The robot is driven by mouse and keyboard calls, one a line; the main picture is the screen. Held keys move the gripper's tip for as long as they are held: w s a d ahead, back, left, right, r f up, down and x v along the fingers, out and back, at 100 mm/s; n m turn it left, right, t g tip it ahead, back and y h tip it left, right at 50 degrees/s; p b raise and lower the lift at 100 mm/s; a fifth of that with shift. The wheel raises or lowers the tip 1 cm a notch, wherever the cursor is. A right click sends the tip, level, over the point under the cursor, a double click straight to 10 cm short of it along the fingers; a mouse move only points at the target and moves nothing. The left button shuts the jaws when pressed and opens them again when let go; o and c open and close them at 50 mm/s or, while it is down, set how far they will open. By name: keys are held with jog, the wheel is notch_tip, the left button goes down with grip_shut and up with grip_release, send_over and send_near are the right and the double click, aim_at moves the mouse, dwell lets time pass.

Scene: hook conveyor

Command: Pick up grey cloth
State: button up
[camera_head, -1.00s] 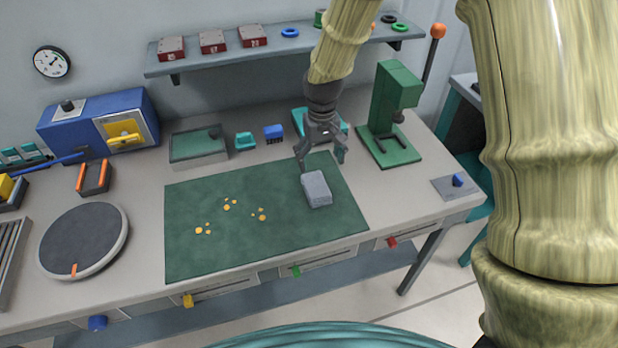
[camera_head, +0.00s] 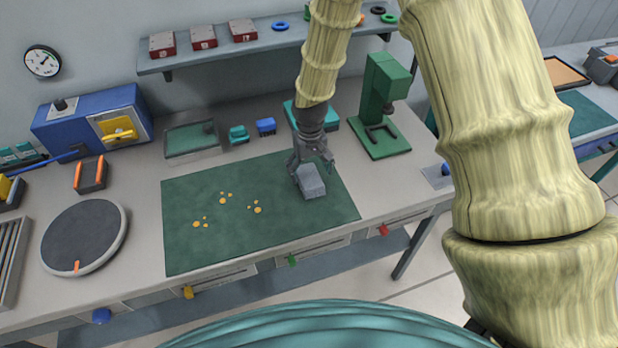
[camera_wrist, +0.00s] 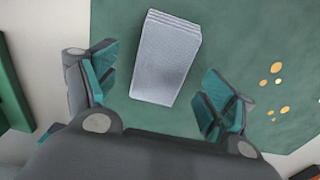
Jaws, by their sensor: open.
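The grey cloth (camera_head: 311,183) is a folded block lying on the right part of the green mat (camera_head: 200,250). In the wrist view the cloth (camera_wrist: 165,58) shows its layered far edge and lies slightly tilted, beyond and between the two fingers. My gripper (camera_head: 312,170) is directly above and just behind the cloth, pointing down. In the wrist view my gripper (camera_wrist: 155,102) is open, with one teal-padded finger on each side and a gap to the cloth. The gripper covers part of the cloth's far end in the head view.
Several orange crumbs (camera_head: 223,200) lie on the mat to the left. A green press (camera_head: 382,110) stands behind right of the gripper. A teal tray (camera_head: 290,112) and a blue block (camera_head: 266,127) stand behind. A shelf (camera_head: 200,62) hangs above. The mat's front is clear.

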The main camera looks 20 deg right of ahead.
aim_at(310, 177)
jog(key=shift+s+a+f+p, duration=0.1)
jog(key=shift+s+f+p, duration=0.1)
jog(key=shift+f+p, duration=0.65)
jog(key=shift+w+f, duration=0.1)
jog(key=shift+f, duration=0.75)
jog(key=c, duration=1.1)
